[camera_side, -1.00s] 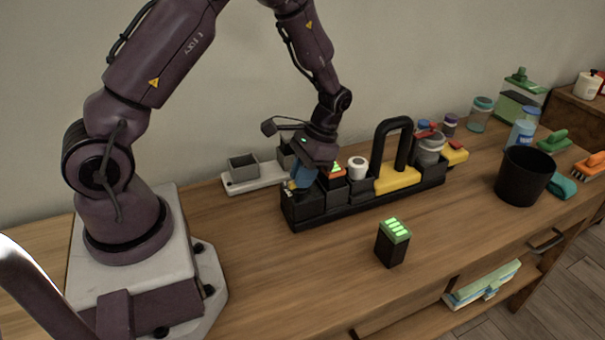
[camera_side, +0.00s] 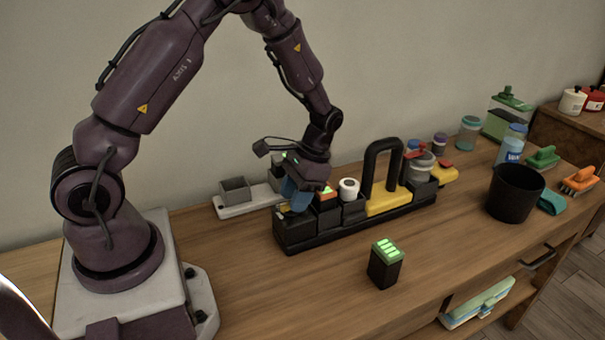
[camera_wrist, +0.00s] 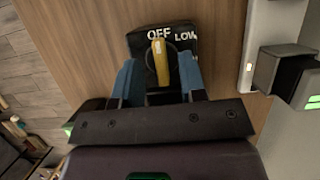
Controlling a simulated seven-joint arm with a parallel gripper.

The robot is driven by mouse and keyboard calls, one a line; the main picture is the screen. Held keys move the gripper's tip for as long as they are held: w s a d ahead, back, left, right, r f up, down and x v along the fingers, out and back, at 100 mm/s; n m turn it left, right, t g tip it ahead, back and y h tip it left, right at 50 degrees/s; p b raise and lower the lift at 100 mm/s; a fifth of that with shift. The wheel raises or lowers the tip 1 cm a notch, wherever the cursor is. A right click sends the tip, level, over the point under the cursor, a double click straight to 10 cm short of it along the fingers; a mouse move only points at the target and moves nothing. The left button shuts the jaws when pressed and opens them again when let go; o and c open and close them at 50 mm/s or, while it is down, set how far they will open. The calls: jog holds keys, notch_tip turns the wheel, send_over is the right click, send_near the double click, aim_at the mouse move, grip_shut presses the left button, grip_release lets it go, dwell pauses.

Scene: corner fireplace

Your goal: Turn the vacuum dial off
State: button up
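The vacuum dial (camera_wrist: 160,62) is a yellow bar on a dark round base, set in a black box marked OFF and LOW. The bar's far end lies just below the word OFF. In the side view the dial's black box (camera_side: 294,234) is the left end of a long black unit, with a bit of yellow on top partly hidden by my fingers. My gripper (camera_wrist: 160,78) has its blue fingers apart, one on each side of the yellow bar, with gaps visible. In the side view my gripper (camera_side: 292,198) points down over the box.
The black unit carries a white-topped knob (camera_side: 349,188) and a yellow part with a tall black handle (camera_side: 383,165). A grey-white base (camera_side: 235,208) stands behind. A black block with a green-lit top (camera_side: 385,267) stands in front, a black bin (camera_side: 513,195) at right. The front tabletop is mostly clear.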

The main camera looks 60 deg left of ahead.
jog(key=v, duration=1.2)
jog(key=s+d+r+t, duration=0.4)
jog(key=s+r+t, duration=0.1)
jog(key=s+r, duration=0.2)
jog(key=s+d+r+t, duration=0.5)
jog(key=s+r, duration=0.1)
jog(key=s, duration=0.4)
jog(key=shift+r, duration=0.4)
